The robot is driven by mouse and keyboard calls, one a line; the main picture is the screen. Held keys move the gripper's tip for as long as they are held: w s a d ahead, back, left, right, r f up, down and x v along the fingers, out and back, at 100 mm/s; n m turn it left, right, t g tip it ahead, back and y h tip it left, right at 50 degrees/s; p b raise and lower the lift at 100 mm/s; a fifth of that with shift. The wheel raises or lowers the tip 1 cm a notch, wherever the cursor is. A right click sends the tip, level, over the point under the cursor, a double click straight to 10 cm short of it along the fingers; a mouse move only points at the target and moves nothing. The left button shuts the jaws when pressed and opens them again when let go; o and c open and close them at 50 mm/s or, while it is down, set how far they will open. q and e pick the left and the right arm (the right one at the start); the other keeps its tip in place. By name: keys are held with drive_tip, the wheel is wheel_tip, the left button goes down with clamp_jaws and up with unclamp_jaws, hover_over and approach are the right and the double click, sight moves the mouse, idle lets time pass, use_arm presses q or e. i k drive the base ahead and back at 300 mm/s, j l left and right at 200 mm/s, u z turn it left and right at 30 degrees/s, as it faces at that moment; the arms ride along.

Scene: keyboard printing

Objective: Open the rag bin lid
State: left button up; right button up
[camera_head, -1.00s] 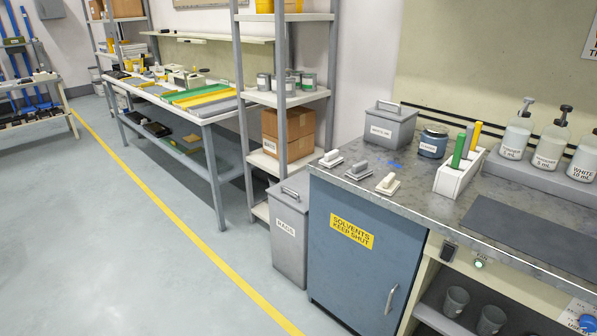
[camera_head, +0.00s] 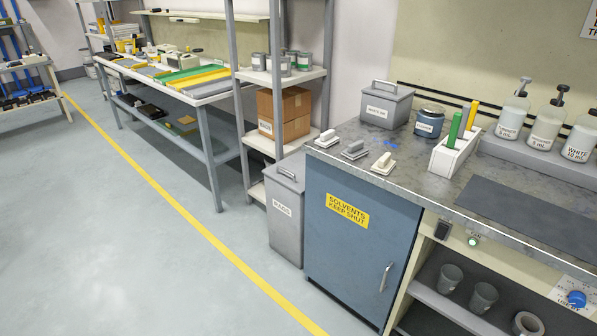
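The rag bin (camera_head: 285,228) is a tall grey bin with a white RAGS label. It stands on the floor in the middle of the head view, between the shelf rack and the blue cabinet. Its lid (camera_head: 287,177) lies shut on top and has a grey bar handle (camera_head: 289,172). The bin's right side is partly hidden by the cabinet. Neither of my grippers is in view.
A blue solvents cabinet (camera_head: 345,270) with its door shut stands right of the bin, under a grey worktop (camera_head: 330,150). A shelf rack (camera_head: 252,130) with cartons (camera_head: 285,112) rises behind the bin. The floor (camera_head: 130,240) left and in front is clear.

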sight(301, 166)
drive_tip(key=i+j+z, duration=0.2)
drive_tip(key=z, duration=0.25)
drive_tip(key=i+j+z, duration=0.15)
drive_tip(key=z, duration=0.35)
drive_tip(key=i+j+z, duration=0.1)
drive_tip(key=j, duration=0.4)
drive_tip(key=i+j+z, duration=0.15)
drive_tip(key=j, duration=0.4)
drive_tip(key=i+j+z, duration=0.1)
drive_tip(key=j, duration=0.45)
drive_tip(key=i+j+z, duration=0.15)
drive_tip(key=j, duration=0.4)
drive_tip(key=i+j+z, duration=0.1)
drive_tip(key=j, duration=0.45)
